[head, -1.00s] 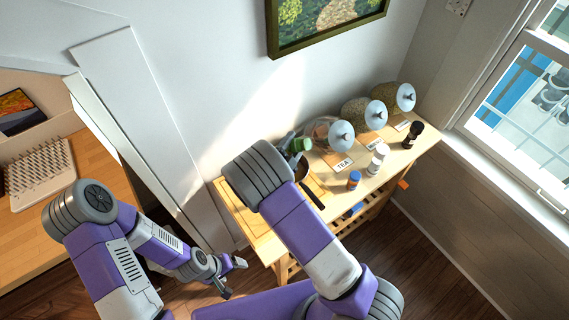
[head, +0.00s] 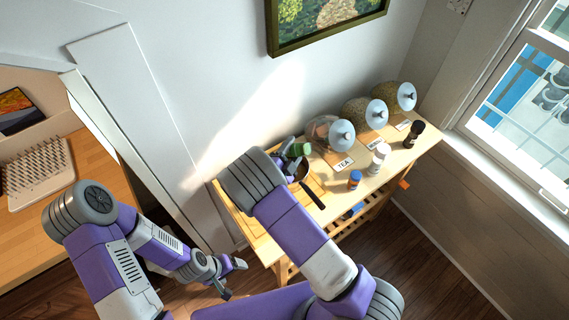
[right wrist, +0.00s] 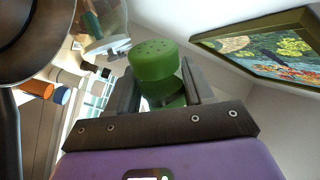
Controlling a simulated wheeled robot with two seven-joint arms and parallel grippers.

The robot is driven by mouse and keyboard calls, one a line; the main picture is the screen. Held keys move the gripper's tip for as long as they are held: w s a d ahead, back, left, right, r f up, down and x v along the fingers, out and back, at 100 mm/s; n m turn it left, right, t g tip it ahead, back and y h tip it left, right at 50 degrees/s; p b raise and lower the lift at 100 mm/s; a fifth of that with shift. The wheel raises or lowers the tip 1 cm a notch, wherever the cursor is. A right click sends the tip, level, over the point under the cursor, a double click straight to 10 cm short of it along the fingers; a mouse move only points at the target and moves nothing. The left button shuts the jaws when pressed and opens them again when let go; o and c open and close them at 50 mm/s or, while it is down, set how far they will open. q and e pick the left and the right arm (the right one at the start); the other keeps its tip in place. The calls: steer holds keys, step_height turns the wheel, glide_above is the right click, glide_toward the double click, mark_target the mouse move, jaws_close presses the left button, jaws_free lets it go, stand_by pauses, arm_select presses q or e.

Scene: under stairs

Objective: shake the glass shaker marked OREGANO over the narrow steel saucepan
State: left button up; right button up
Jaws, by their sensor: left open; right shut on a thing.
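A green-capped shaker (head: 299,149) is held by my right gripper (right wrist: 163,95), which is shut on its body. In the right wrist view its perforated cap (right wrist: 155,59) points up between the fingers. I cannot read its label. The dark-looking saucepan (head: 303,171) is on the wooden table just below the shaker in the head view, partly hidden by my right arm. Its black handle (head: 313,195) points to the lower right. The pan also shows at the upper left in the right wrist view (right wrist: 42,38). My left gripper (head: 233,279) is open and empty, low and away from the table.
Several lidded glass jars line the table's back, one behind a TEA card (head: 344,163). A blue-capped shaker (head: 355,179), a white shaker (head: 379,158) and a black-topped one (head: 413,134) stand in front. A wall (head: 220,70) is close behind; a window is right.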

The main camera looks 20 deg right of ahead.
steer(key=shift+r+p, duration=0.55)
steer(key=shift+r, duration=1)
step_height(320, 180, down, 3)
steer(key=shift+f+b, duration=0.1)
steer(key=shift+b, duration=0.5)
